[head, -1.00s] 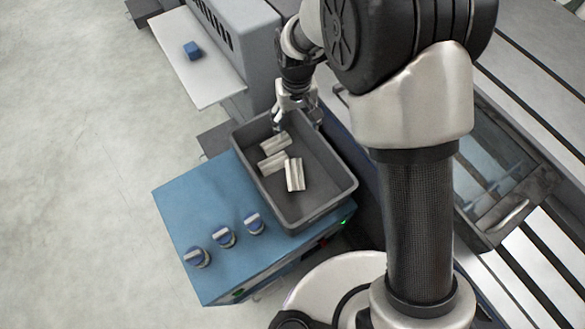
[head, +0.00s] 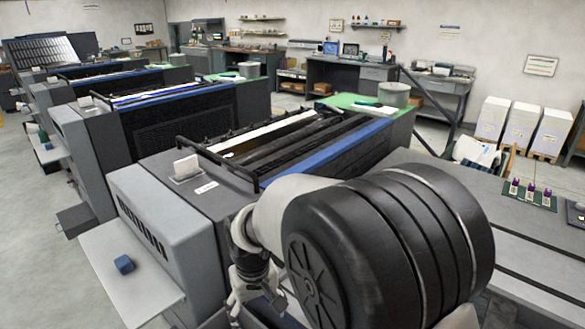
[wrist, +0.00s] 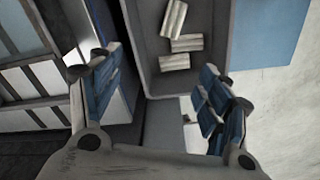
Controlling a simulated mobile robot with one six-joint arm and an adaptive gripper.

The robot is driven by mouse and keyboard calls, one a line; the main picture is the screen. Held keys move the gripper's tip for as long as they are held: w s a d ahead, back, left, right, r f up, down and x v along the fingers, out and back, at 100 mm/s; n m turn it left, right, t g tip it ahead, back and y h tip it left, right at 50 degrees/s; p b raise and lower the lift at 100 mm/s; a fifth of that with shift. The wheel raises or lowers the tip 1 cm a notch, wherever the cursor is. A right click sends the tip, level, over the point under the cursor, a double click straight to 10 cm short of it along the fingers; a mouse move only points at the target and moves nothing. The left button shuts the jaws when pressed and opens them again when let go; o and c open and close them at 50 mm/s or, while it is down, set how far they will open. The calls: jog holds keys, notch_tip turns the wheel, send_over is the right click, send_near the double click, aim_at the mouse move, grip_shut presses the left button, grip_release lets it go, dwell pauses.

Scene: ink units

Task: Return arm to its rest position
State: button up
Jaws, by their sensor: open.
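My gripper (head: 258,290) shows at the lower middle of the head view, partly cut off by the bottom edge and beside my large black arm joint. In the wrist view my gripper (wrist: 160,66) has its two blue-padded fingers spread wide with nothing between them. A grey bin (wrist: 208,25) lies beyond the fingertips, with three pale metallic pieces (wrist: 181,43) in it. The fingers are apart from the pieces. The head view does not show the inside of the bin.
More machines line up behind. A dark bench top (head: 430,175) lies to the right. Open floor (head: 30,260) shows at far left.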

jog(key=s+d+r+m+t, duration=0.1)
jog(key=s+d+r+m, duration=0.1)
jog(key=s+d+r, duration=0.55)
jog(key=s+d+r+m+t, duration=0.2)
jog(key=s+d+r, duration=0.2)
jog(key=d+r, duration=0.5)
jog(key=s+d+f+m+t, duration=0.1)
jog(key=s+d, duration=0.5)
jog(key=s, duration=0.2)
jog(key=shift+s+d, duration=0.2)
jog(key=shift+s, duration=0.15)
